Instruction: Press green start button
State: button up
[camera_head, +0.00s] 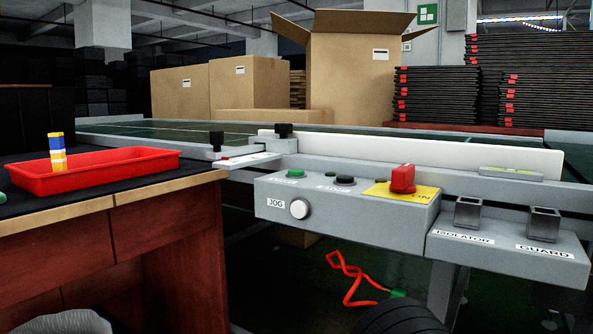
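The green start button (296,173) sits on the top face of a grey control box (345,213) fixed to the conveyor's near side. It is small and low, with a label below it that is hard to read. A black button (345,180) is to its right. A red rotary switch (403,179) stands on a yellow plate (381,190) further right. My gripper is not in view, and nothing covers the green button.
A grey box with two square metal sockets, labelled ISOLATOR (467,212) and GUARD (543,224), adjoins on the right. A wooden table (110,225) with a red tray (95,177) stands left. Cardboard boxes (350,82) stand behind the conveyor.

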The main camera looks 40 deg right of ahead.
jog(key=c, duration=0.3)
